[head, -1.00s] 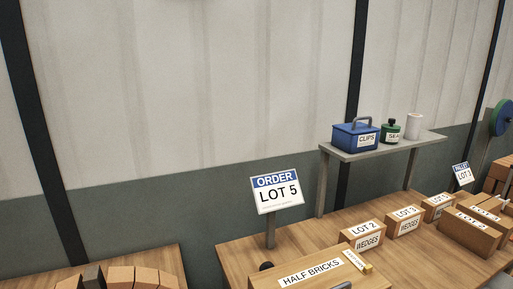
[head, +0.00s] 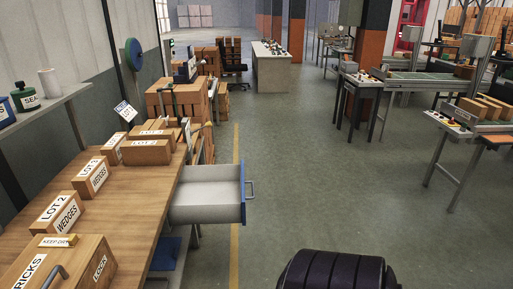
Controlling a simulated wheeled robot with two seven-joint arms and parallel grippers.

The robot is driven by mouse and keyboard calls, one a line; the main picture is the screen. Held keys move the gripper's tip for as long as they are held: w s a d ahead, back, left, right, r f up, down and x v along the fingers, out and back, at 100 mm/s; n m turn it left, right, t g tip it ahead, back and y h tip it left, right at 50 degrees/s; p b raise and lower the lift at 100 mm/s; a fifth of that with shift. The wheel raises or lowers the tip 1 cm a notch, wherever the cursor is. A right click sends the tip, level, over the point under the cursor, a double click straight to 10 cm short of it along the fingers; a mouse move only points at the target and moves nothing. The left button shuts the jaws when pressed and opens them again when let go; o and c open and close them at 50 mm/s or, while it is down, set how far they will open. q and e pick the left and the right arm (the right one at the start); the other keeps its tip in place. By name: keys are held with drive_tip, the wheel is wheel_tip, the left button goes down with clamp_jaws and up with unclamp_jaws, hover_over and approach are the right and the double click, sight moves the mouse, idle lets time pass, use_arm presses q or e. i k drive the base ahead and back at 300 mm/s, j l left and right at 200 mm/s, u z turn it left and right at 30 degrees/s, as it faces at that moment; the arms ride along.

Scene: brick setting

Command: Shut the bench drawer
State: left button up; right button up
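The bench drawer (head: 207,201) is pulled out from the right side of the wooden bench (head: 137,214). Its inside is pale and looks empty. Its blue front (head: 243,192) has a handle (head: 251,189) on the outer face, over the open floor. Neither of my grippers shows in the head view. A dark rounded ribbed shape at the bottom centre seems to be part of my own body.
Boxes labelled Wedges (head: 60,213) and a Bricks box (head: 65,262) stand on the bench. A shelf (head: 45,108) is at the left. The floor (head: 330,190) right of the drawer is clear. Workstations (head: 470,125) stand farther right.

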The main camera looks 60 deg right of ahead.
sight(204, 194)
drive_tip(key=l+z, duration=0.2)
drive_tip(key=z, duration=0.2)
drive_tip(key=l+z, duration=0.25)
drive_tip(key=z, duration=0.15)
drive_tip(key=l+z, duration=0.45)
drive_tip(key=z, duration=0.3)
drive_tip(key=i+l, duration=0.1)
drive_tip(key=l, duration=0.4)
